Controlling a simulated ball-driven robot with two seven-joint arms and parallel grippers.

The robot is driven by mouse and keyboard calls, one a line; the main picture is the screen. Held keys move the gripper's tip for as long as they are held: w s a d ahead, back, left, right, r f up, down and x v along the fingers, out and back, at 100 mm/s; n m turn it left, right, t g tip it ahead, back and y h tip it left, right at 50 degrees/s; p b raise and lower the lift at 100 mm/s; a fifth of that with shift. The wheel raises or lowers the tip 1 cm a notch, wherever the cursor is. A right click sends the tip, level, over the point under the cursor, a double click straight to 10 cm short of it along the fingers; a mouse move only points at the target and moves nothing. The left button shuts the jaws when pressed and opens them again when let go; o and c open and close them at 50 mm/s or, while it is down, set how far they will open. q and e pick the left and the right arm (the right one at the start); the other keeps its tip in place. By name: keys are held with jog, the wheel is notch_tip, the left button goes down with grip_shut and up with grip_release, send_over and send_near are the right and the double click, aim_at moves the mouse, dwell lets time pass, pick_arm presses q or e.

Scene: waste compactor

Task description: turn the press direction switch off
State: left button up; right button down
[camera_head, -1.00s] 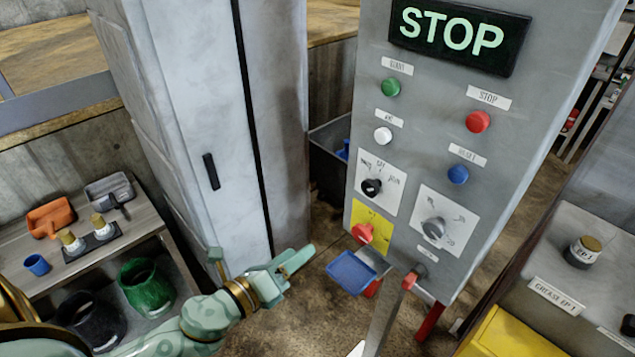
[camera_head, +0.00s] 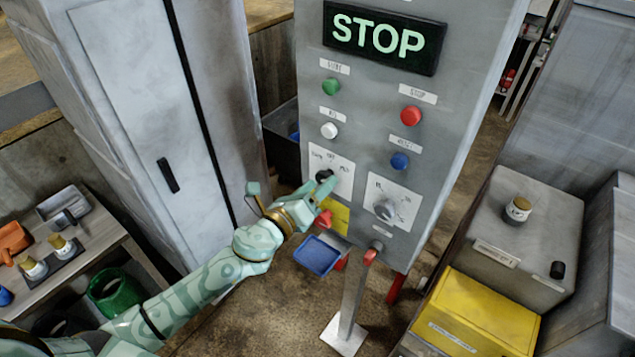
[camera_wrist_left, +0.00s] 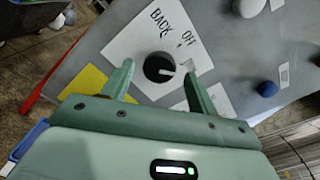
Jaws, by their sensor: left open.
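The press direction switch (camera_head: 323,175) is a black knob on a white label plate on the grey control panel (camera_head: 372,130). In the left wrist view the knob (camera_wrist_left: 159,68) shows a white pointer mark, with the words BACK and OFF on the plate above it. My left gripper (camera_head: 322,196) is open right at the switch in the head view. In the left wrist view its two fingers (camera_wrist_left: 158,84) stand on either side of the knob's lower part; I cannot tell whether they touch it. My right gripper is not in view.
A second grey knob (camera_head: 386,207) sits to the right of the switch. Green, white, red and blue buttons are above. A red switch on a yellow plate (camera_head: 338,217) and a blue tray (camera_head: 317,255) are below. A tall grey cabinet (camera_head: 130,110) stands left.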

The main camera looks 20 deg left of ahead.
pick_arm(q)
jog(key=shift+w, duration=0.4)
jog(key=shift+s, duration=0.1)
jog(key=c, duration=0.9)
jog(key=shift+c, duration=0.4)
jog(key=shift+n, duration=0.3)
jog(key=n, duration=0.4)
jog(key=n+p, duration=0.1)
jog(key=n, duration=0.4)
jog(key=shift+p, duration=0.35)
